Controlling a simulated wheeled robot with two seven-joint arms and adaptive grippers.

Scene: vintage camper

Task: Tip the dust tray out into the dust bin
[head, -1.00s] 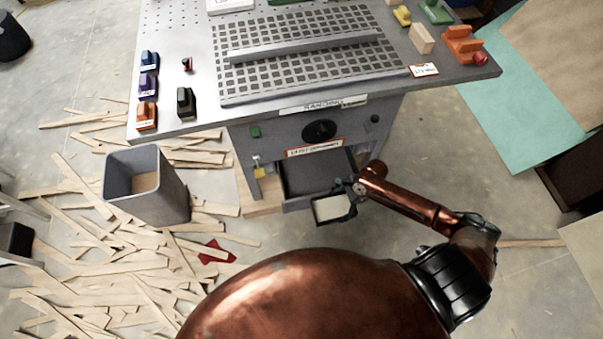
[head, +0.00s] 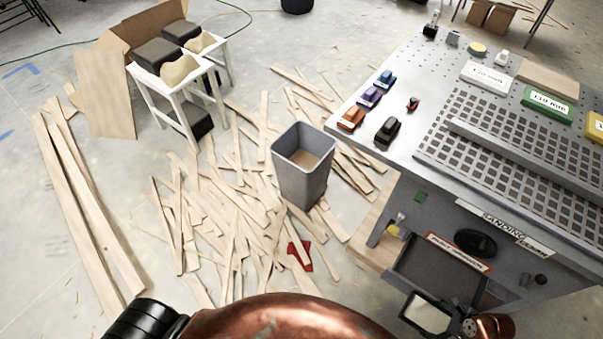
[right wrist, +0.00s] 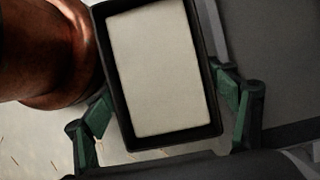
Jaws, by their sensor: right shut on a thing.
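The dust tray (right wrist: 172,140) is a small black-rimmed rectangular tray with a smooth pale filling. In the right wrist view it lies between the green fingers of my right gripper (right wrist: 166,98), which is shut on it. In the head view the tray (head: 421,326) is at the bottom, just in front of the dark opening (head: 436,272) low in the sanding bench; whether it is fully clear of it I cannot tell. The dust bin (head: 303,178) is a grey, open-topped, upright square bin left of the bench, with tan inside. My left gripper is out of view.
The sanding bench (head: 400,160) stands right of the bin, its corner overhanging nearby. Wood strips (head: 205,215) litter the floor around the bin, with a red scrap (head: 300,256) among them. White stools (head: 146,92) stand farther back left. The space above the bin is clear.

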